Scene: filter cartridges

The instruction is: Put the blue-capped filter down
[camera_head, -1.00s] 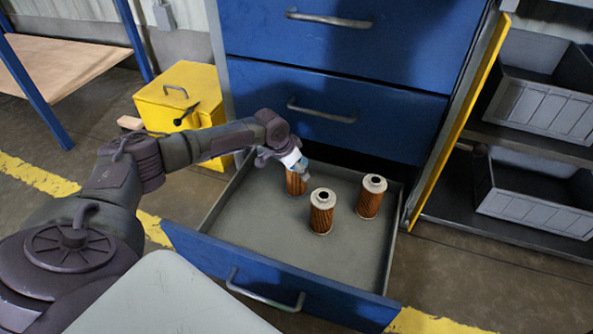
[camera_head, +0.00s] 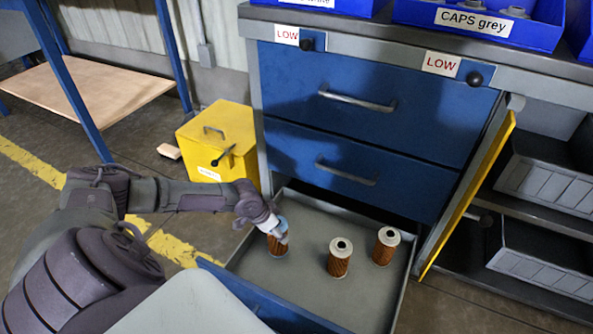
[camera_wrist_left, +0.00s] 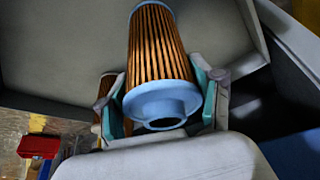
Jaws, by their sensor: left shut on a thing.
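The blue-capped filter (camera_head: 278,246) is an orange pleated cartridge with a light blue end cap, upright at the left side of the open drawer (camera_head: 290,273). My left gripper (camera_head: 277,230) is shut on it near its top and partly hides the cap. In the left wrist view the blue-capped filter (camera_wrist_left: 160,50) lies between the teal-padded fingers of my left gripper (camera_wrist_left: 165,100), its cap toward the camera. I cannot tell whether its lower end touches the drawer floor. My right gripper is not in view.
Two white-capped filters (camera_head: 340,258) (camera_head: 387,246) stand to the right in the drawer, with clear floor between. Closed blue drawers (camera_head: 345,170) rise behind. A yellow box (camera_head: 218,146) stands left of the cabinet, and a yellow door (camera_head: 470,195) stands open at right.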

